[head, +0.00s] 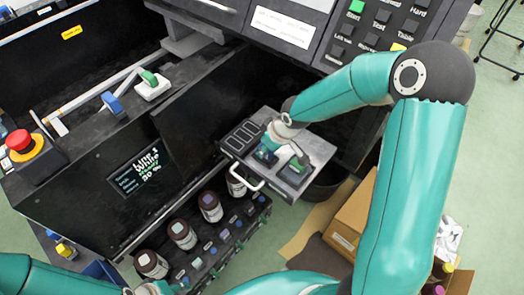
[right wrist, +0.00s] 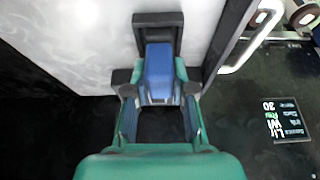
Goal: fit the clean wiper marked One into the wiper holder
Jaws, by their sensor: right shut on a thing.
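My right gripper (head: 268,146) is over the grey tray (head: 236,146) at the machine's front. In the right wrist view its fingers (right wrist: 160,92) are shut on a blue wiper (right wrist: 160,72), one on each side of its block. A dark upright piece stands behind the block. The blue wiper also shows in the head view (head: 265,155), partly hidden by the gripper. I cannot read a mark on it, nor tell whether it still touches the tray. A green-topped piece (head: 300,162) sits in the tray to its right. My left gripper (head: 160,288) is at the bottom edge, mostly cut off.
On the machine's top, a blue piece (head: 112,103) and a green-and-white piece (head: 150,85) sit along a rail; I cannot tell which is the wiper holder. A red button (head: 19,141) is at far left. Several ink bottles (head: 182,234) stand below the screen (head: 140,168). Cardboard boxes lie right.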

